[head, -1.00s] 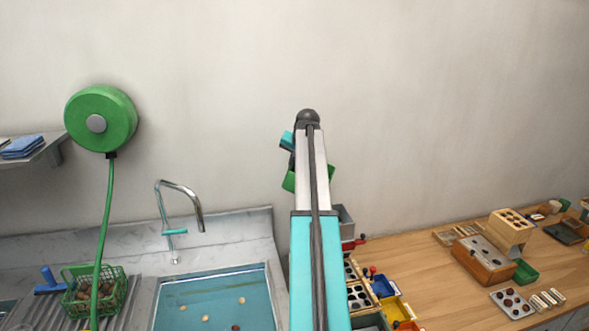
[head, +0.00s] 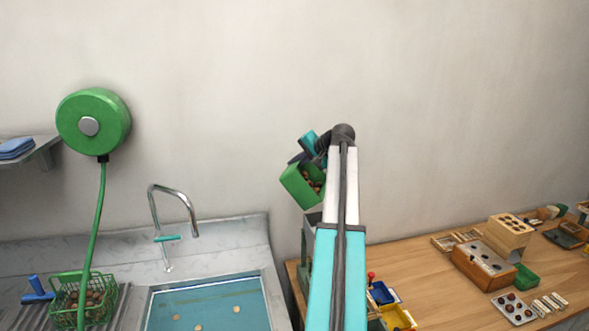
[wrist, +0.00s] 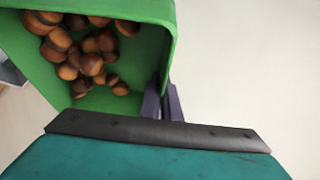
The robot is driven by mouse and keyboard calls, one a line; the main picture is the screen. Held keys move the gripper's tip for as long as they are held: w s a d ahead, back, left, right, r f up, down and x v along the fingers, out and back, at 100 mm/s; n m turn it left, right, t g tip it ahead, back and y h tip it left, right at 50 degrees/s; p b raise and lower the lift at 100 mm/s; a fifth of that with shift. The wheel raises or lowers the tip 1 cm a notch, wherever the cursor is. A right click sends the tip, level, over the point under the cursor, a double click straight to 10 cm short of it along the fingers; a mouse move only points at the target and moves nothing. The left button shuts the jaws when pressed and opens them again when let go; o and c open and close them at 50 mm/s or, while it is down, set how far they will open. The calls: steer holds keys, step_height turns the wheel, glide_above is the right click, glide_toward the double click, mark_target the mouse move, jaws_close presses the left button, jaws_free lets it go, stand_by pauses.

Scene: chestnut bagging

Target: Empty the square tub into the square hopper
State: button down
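The green square tub (head: 297,190) is held up in the air to the left of my arm, tilted, its opening facing right and toward the camera. Several brown chestnuts lie inside it. In the wrist view the tub (wrist: 172,40) fills the upper left, with chestnuts gathered toward its top. My gripper (wrist: 162,103) is shut on the tub's wall; in the head view it (head: 297,159) is small and dark at the tub's upper edge. A grey box-like part (head: 311,222) below the tub is mostly hidden by my arm; I cannot tell whether it is the square hopper.
A sink (head: 205,305) with a curved tap (head: 172,188) lies at left, beside a green basket (head: 72,301). A green hose reel (head: 94,121) hangs on the wall. The wooden counter (head: 420,262) at right holds a wooden block (head: 483,262) and coloured bins (head: 397,316).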

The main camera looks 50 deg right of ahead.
steer(key=shift+s+d+r+t+b, duration=0.2)
steer(key=shift+s+r+t+b, duration=0.15)
steer(key=shift+t+b, duration=0.15)
steer(key=s+d+m+t+y+b, duration=0.1)
steer(key=s+d+m+t+b, duration=0.3)
steer(key=s+t+b, duration=0.5)
steer(key=shift+s+d+r+t+b, duration=0.4)
steer(key=shift+s+b, duration=0.65)
steer(key=shift+b, duration=1.55)
steer(key=shift+r, duration=0.1)
steer(key=shift+w+a, duration=0.1)
steer(key=shift+w, duration=0.05)
